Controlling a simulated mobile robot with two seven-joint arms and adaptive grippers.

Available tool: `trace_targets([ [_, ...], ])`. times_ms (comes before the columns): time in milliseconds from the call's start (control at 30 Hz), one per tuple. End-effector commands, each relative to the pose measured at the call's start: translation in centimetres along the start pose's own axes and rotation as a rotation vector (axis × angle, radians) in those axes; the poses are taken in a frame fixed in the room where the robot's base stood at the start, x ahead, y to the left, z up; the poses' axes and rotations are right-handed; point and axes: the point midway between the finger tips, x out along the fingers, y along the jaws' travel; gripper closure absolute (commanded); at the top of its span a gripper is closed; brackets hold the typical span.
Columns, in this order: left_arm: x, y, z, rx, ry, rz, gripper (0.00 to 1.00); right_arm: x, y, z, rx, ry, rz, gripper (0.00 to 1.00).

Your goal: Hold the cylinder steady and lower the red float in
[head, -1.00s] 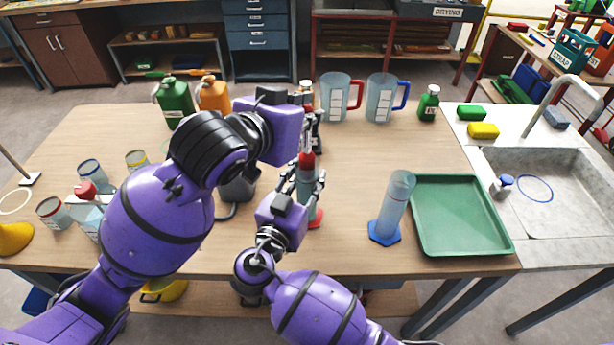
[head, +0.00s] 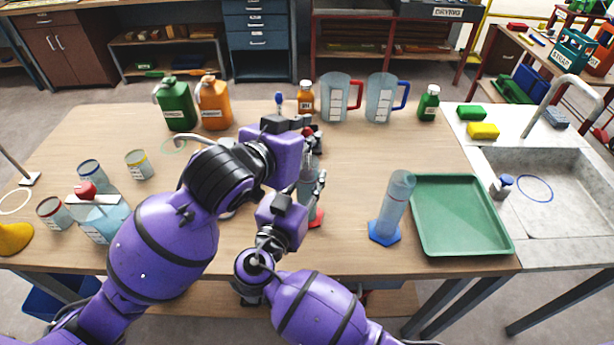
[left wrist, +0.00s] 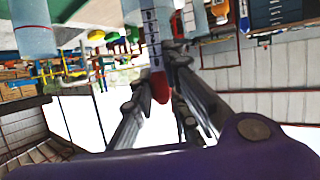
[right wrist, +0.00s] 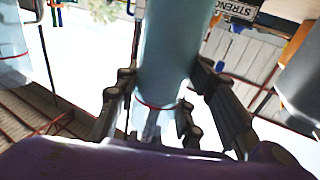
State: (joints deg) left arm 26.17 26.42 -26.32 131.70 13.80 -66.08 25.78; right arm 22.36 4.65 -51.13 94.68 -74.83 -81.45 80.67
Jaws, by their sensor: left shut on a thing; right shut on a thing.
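The cylinder is a clear pale-blue tube on a red base (head: 315,218), upright on the table. It fills the middle of the right wrist view (right wrist: 172,50), with a thin red ring round it. My right gripper (head: 318,182) is shut on the cylinder's side. My left gripper (head: 311,138) is right above the cylinder, shut on the red float. The float's rounded red end (left wrist: 160,88) shows between the fingers in the left wrist view.
A second cylinder with a blue base (head: 384,233) stands to the right, beside a green tray (head: 462,215). Two jugs (head: 335,98) and an orange-brown bottle (head: 305,98) stand behind my grippers. Beakers (head: 138,165) are at the left. The table between the cylinders is clear.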

Motion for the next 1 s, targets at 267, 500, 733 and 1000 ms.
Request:
trace_targets([
  [267, 0.6, -0.1, 1.3, 0.0, 0.0, -0.001, 1.0, 0.0, 0.0, 0.0, -0.001, 0.0, 0.0, 1.0],
  [500, 0.9, -0.1, 2.1, 0.001, 0.001, 0.0, 1.0, 0.0, 0.0, 0.0, -0.001, 0.0, 0.0, 1.0],
  [733, 0.9, -0.1, 2.2, 0.001, 0.001, 0.0, 1.0, 0.0, 0.0, 0.0, -0.001, 0.0, 0.0, 1.0],
  [1000, 0.9, -0.1, 2.2, 0.001, 0.001, -0.001, 0.64, 0.0, 0.0, 0.0, -0.001, 0.0, 0.001, 1.0],
])
